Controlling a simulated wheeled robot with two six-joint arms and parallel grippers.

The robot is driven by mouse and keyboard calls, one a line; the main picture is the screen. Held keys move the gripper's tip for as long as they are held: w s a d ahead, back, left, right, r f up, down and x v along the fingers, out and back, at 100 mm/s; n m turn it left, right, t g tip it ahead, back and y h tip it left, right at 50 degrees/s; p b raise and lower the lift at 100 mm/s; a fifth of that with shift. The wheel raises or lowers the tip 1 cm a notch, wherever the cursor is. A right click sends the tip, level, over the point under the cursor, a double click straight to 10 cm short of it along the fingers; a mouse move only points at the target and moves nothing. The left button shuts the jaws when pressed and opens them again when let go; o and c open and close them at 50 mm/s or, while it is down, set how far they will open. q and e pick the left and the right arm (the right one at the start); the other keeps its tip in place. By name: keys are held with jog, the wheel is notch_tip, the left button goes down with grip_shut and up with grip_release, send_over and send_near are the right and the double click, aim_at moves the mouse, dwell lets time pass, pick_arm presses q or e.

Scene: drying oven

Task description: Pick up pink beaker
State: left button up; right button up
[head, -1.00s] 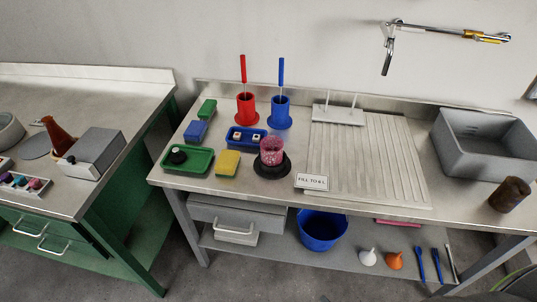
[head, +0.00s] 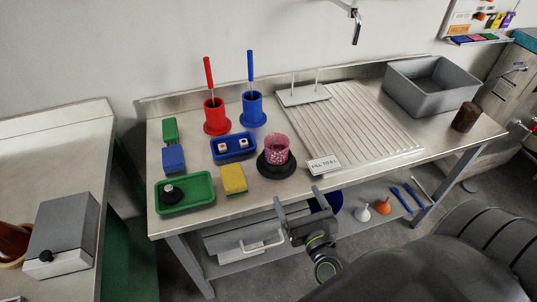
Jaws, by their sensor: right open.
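The pink beaker (head: 276,149) stands upright on a round black base (head: 276,170) near the front middle of the steel bench. It is see-through, with speckled pink sides. My right gripper (head: 302,200) is in front of the bench's front edge, below and to the right of the beaker in the picture. Its two fingers are spread apart with nothing between them. It does not touch the beaker. My left gripper does not show.
A small sign (head: 323,165) stands just right of the beaker. A yellow sponge (head: 233,179), a blue tray (head: 233,146) and a green tray (head: 185,193) lie to its left. Red (head: 215,116) and blue (head: 253,109) holders stand behind. A ribbed drainboard (head: 352,124) and grey basin (head: 432,84) are on the right.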

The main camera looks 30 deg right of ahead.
aim_at(281, 161)
jog(key=p+x, duration=0.5)
jog(key=x, duration=0.6)
jog(key=shift+d+p, duration=0.15)
jog(key=shift+p, duration=0.25)
jog(key=shift+p+x, duration=0.85)
jog(key=shift+x, duration=1.4)
jog(key=shift+w+d, duration=0.15)
jog(key=shift+w, duration=0.5)
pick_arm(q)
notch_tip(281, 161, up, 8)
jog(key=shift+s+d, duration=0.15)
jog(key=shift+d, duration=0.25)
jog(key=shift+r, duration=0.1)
pick_arm(e)
jog(key=c, duration=1.2)
